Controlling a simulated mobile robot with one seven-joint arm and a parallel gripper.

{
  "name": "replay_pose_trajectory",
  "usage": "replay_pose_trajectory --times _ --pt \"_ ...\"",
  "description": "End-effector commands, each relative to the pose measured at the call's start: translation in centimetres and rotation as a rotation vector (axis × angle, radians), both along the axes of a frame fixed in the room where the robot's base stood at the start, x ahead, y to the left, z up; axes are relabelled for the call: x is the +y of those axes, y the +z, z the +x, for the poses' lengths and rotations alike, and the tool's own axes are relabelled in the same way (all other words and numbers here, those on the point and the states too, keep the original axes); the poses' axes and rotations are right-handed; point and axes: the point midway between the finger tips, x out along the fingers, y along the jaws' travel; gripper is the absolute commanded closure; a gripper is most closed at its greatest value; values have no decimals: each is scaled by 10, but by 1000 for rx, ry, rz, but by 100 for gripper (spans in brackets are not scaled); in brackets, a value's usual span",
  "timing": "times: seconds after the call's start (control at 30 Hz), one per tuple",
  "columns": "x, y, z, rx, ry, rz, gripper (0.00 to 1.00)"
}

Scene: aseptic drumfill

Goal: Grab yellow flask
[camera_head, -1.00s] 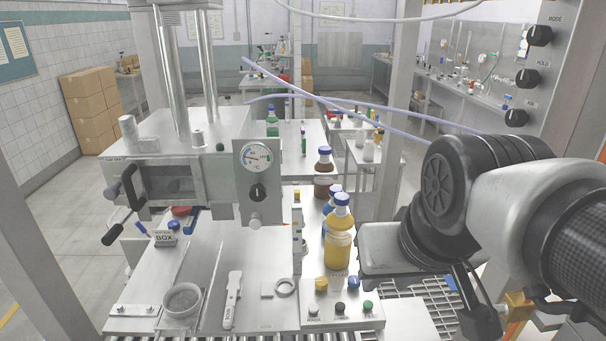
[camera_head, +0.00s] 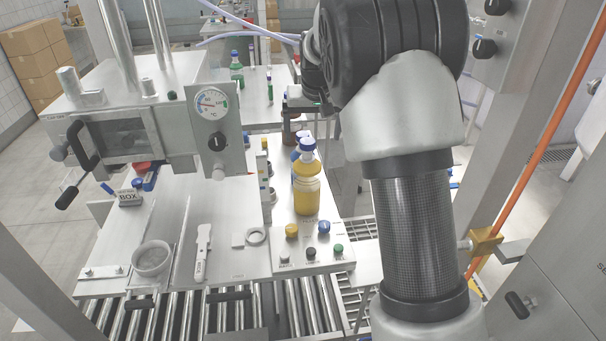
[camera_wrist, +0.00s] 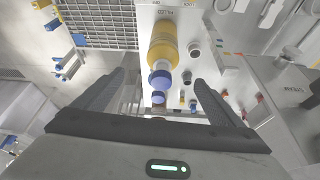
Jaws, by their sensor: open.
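The yellow flask (camera_head: 306,192) stands upright on the white bench, right of centre in the head view, with a blue cap and a pale label band. In the wrist view the yellow flask (camera_wrist: 163,47) lies ahead, with its cap toward me, framed between the fingers. My gripper (camera_wrist: 160,80) is open and empty, one finger on each side of the flask's line and apart from it. In the head view my arm covers much of the area right of the flask, and the gripper is mostly hidden behind it.
A blue-capped bottle stands close behind the flask, partly hidden. A control box (camera_head: 313,258) with coloured knobs sits just in front. A gauge panel (camera_head: 213,115) rises to the left. A white cup (camera_head: 151,260) and a white-handled tool (camera_head: 202,253) lie front left. Rollers (camera_head: 255,308) run along the front.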

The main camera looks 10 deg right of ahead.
Motion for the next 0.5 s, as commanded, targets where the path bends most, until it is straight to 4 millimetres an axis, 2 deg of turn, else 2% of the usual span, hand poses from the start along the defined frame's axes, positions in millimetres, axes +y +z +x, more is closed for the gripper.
replay_pose_trajectory --times 0.17,0.5 --pt "-1 -20 10 3 0 -4 9" --pt "-3 -88 37 4 -1 -4 9"
